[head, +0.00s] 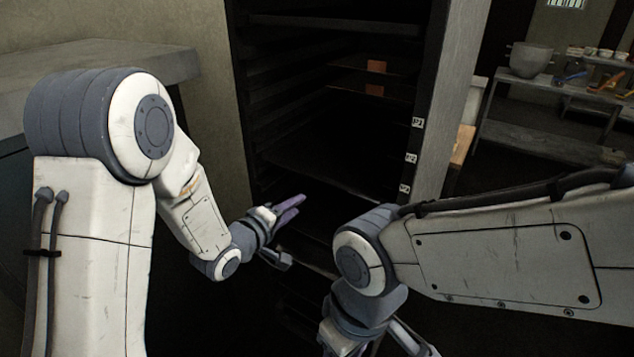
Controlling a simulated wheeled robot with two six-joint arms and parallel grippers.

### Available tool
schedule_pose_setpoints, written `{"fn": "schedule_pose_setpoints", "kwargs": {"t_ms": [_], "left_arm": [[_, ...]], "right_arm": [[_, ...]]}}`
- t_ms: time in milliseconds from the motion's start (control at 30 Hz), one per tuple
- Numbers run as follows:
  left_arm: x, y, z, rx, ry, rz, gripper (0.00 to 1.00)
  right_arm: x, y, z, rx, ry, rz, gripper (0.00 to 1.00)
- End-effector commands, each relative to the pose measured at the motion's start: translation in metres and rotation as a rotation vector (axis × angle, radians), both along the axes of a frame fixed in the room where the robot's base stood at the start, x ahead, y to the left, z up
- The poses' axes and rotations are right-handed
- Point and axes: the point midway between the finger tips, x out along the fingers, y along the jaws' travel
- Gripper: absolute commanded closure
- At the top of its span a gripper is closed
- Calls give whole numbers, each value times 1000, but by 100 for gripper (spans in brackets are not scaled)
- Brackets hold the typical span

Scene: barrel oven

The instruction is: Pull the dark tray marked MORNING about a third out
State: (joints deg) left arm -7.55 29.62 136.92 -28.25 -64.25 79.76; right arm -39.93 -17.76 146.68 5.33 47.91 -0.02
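A tall dark rack (433,70) stands ahead with several dark trays or shelves on its levels. One wide dark tray (320,172) lies at mid height, with a thin pale front edge. I cannot read the word MORNING on any tray. My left gripper (295,232) is in front of the rack's lower left part, its two fingers spread apart with nothing seen between them. I cannot tell whether it touches a tray. My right gripper is at the bottom edge, cut off by the frame; only its wrist and part of a finger show. The lower trays are dark and partly hidden by my arms.
Small white tags (418,123) run down the rack's right post. An orange block (376,78) shows on an upper level. A grey counter (90,62) stands at the left. At the right, a low bench (550,145) and a pot (531,60) stand farther back.

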Motion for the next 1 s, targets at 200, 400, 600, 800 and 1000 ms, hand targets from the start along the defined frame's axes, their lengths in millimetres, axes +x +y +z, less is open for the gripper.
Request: {"fn": "schedule_pose_setpoints", "kwargs": {"t_ms": [200, 400, 600, 800, 1000], "left_arm": [[7, 14, 1, -313, -23, 0, 60], [12, 13, 6, -380, -28, -8, 60], [27, 0, 6, -377, -30, -10, 60], [47, -14, 6, -377, -31, -8, 60], [67, -28, 6, -377, -31, -8, 60]], "right_arm": [[0, 0, -8, 0, 0, 0, 50], [0, 0, -7, 0, 0, 0, 50], [0, 0, -6, 0, 0, 0, 50], [0, 0, -5, 0, 0, 0, 50], [0, 0, -4, 0, 0, 0, 50]]}}
